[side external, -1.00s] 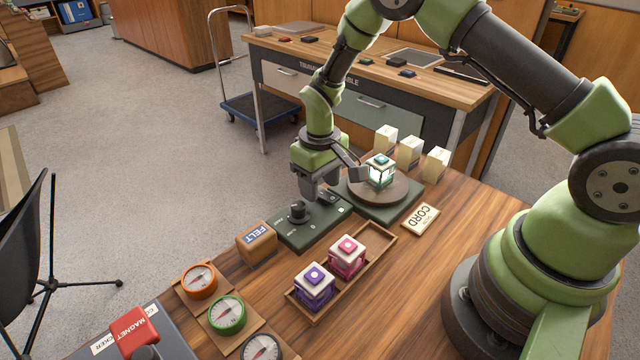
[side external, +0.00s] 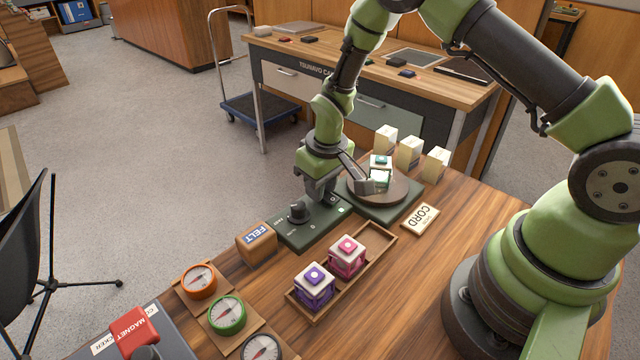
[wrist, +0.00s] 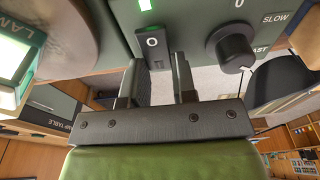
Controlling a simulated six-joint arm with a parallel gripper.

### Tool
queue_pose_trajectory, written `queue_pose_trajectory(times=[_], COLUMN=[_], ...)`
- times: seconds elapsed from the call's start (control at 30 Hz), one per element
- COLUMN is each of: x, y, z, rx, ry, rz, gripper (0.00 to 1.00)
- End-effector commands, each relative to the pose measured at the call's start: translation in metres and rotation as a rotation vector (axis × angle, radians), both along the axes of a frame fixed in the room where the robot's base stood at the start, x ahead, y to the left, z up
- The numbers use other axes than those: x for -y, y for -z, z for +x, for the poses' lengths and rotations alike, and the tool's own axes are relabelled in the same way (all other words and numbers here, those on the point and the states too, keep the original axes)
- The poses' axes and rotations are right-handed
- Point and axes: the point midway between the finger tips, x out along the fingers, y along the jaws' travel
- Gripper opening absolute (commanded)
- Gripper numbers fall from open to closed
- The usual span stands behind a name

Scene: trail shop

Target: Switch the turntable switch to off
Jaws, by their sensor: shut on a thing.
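The turntable switch (wrist: 152,45) is a black rocker marked O on the dark green control box (side external: 290,237). My gripper (side external: 322,198) is low over the box and shut on the switch; in the wrist view its fingers (wrist: 160,75) stand on either side of it. My gripper hides the switch in the side view. A green light (wrist: 145,4) on the box is lit. The round brown turntable (side external: 401,190) stands beside the box and carries a small teal-and-white lantern (side external: 380,161), partly covered by my wrist part. The lantern also shows, glowing, at the left in the wrist view (wrist: 18,60).
A black speed knob (side external: 297,212) stands on the same box, close to my gripper. A FELT block (side external: 257,241), a wooden tray (side external: 381,243) with two lanterns, and a CORD sign (side external: 421,218) are nearby. Several cream boxes (side external: 409,152) stand behind the turntable.

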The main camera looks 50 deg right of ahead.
Motion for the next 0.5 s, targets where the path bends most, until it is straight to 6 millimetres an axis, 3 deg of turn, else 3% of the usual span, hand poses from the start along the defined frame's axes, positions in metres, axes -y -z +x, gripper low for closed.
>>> queue_pose_trajectory(times=[0.5], x=[0.0], y=[-0.0023], z=[-0.0061], rx=[0.196], ry=[0.001], rz=[0.001], gripper=[0.02])
